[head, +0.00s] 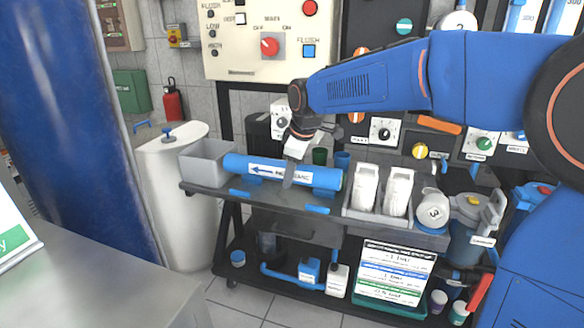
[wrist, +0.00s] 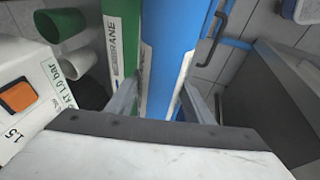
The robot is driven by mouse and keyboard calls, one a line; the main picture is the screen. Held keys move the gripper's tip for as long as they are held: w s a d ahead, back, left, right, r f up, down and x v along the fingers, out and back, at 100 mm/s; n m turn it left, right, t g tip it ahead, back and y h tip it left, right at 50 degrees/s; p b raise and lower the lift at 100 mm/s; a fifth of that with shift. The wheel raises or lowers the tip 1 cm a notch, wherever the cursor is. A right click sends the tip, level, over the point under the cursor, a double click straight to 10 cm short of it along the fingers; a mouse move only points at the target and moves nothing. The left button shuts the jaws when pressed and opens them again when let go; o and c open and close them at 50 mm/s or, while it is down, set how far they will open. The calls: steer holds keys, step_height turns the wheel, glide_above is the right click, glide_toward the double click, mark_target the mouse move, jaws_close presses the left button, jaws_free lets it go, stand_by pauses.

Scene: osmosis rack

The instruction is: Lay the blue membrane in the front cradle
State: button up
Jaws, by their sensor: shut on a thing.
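The blue membrane (head: 323,179) is a long blue tube with a white arrow label, lying roughly level across the rack top in the head view. It also shows in the wrist view (wrist: 178,45), running away between my fingers. My gripper (head: 290,172) points down and is shut on the tube near its middle. A green membrane (wrist: 119,30) lies alongside it in the wrist view. Low blue supports (head: 240,192) (head: 317,209) show on the rack top in front of the blue membrane, probably the front cradle. Whether the tube touches any support is unclear.
A grey bin (head: 203,163) stands close to the tube's left end. White cartridges (head: 366,188) in a tray stand close to its right end. Green and blue cups (head: 320,156) stand behind it. The control panel (head: 262,40) rises at the back.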

mark_target(292, 199)
steer(key=shift+f, duration=2.5)
steer(key=shift+s+f, duration=0.1)
steer(key=shift+f, duration=0.25)
